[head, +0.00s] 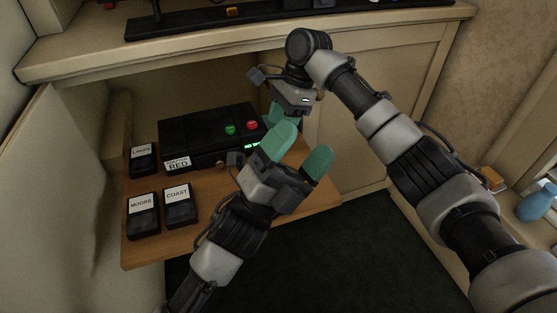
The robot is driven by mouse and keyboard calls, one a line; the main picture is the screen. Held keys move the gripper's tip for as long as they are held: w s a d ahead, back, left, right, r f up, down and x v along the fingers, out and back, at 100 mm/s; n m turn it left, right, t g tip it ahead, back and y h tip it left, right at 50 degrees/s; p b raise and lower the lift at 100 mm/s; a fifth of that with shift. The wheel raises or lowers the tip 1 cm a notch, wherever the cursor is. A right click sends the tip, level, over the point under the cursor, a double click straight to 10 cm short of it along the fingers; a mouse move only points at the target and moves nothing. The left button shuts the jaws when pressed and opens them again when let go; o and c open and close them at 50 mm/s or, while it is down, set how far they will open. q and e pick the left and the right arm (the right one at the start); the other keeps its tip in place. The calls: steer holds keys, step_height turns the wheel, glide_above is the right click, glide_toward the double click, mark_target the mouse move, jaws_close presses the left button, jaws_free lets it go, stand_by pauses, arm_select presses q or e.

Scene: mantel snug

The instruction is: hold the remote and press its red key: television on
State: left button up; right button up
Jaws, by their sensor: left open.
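No remote can be made out for certain. A black box-like device (205,131) lies on the wooden shelf board (290,205), with a round green key and a round red key (252,125) on top and green lit digits on its front. My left gripper (300,152) is open, with green fingertips apart, in front of the device's right end; nothing shows between them. My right gripper (283,112) reaches in from the upper right, by the device's right end. Its fingers are partly hidden behind my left gripper, so its grip cannot be seen.
Black cassettes labelled LAKES (142,159), MOORS (143,217) and COAST (179,207) lie on the board's left part. A label reading RED (178,165) shows at the device's front. A blue bottle-like object (537,204) stands at far right. Dark carpet lies below.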

arm_select(q)
steer(key=s+d+r+m+g+h, duration=0.1)
steer(key=s+d+m+g, duration=0.15)
steer(key=m+g, duration=0.65)
steer(key=s+d+r+m+g+h, duration=0.1)
steer(key=s+d+m+g, duration=0.15)
steer(key=m+g, duration=0.65)
steer(key=s+d+f+m+g+y, duration=0.2)
steer(key=d+f+m+g+y, duration=0.2)
steer(key=f+m+y, duration=0.8)
steer(key=w+a+f+m+t+y, duration=0.1)
steer(key=w+a+m+t+y, duration=0.8)
steer(key=w+a+y, duration=0.5)
steer(key=shift+m+g+h, duration=0.4)
steer(key=shift+m+h, duration=0.1)
steer(key=shift+m, duration=0.1)
steer(key=f, duration=0.3)
steer(key=d+f, duration=0.1)
steer(key=f, duration=0.6)
steer(key=shift+w+d+f, duration=0.35)
steer(key=shift+w+d, duration=0.05)
steer(key=shift+c, duration=0.4)
steer(key=c, duration=1)
arm_select(e)
jaws_close()
